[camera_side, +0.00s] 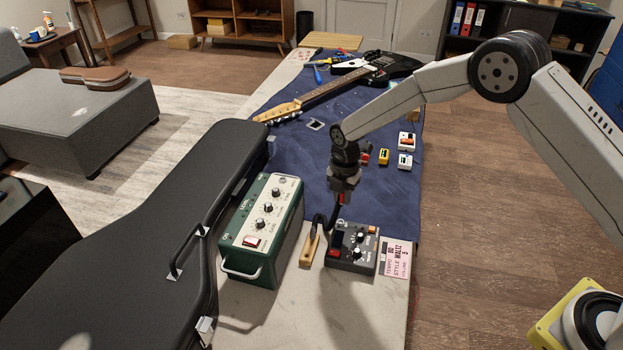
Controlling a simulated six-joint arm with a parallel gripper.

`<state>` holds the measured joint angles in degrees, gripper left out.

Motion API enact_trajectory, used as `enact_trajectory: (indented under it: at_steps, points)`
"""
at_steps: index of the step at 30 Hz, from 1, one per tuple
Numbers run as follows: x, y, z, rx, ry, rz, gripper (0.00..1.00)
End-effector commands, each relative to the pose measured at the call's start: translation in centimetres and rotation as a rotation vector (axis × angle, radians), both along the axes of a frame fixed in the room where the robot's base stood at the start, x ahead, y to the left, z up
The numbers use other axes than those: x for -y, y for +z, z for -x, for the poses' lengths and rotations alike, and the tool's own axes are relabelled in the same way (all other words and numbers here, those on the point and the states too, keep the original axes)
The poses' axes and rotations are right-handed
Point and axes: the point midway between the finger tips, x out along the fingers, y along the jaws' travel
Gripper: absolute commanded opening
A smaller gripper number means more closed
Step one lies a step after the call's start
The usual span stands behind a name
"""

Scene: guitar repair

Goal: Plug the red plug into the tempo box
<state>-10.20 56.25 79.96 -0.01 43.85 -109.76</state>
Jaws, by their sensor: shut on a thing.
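The tempo box (350,262) is a dark box with knobs and small coloured parts on top, at the front of the table. My gripper (342,196) points down above its back left edge. The jaws are shut on the red plug (341,199), of which only a little red shows between and below the fingers. A dark cable (319,219) loops down just left of the tempo box. The plug's tip is too small to make out, and I cannot tell whether it touches the box.
A wooden block (309,249) and a green amplifier (262,230) stand left of the tempo box. A printed card (396,258) lies to its right. Small pedals (405,160) sit behind on the blue cloth (290,148). A guitar (335,87) lies farther back. A black case (150,240) is at left.

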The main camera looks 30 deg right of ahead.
Motion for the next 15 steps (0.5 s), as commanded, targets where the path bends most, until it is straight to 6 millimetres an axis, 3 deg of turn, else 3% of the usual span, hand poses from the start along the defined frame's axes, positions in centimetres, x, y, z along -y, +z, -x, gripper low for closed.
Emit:
enact_trajectory:
  at_steps: [6,15]
  points:
    - [1.05,-0.68,-1.20,0.001,0.000,0.000,0.00]
    - [1.14,-0.82,-1.31,0.001,0.001,-0.001,0.00]
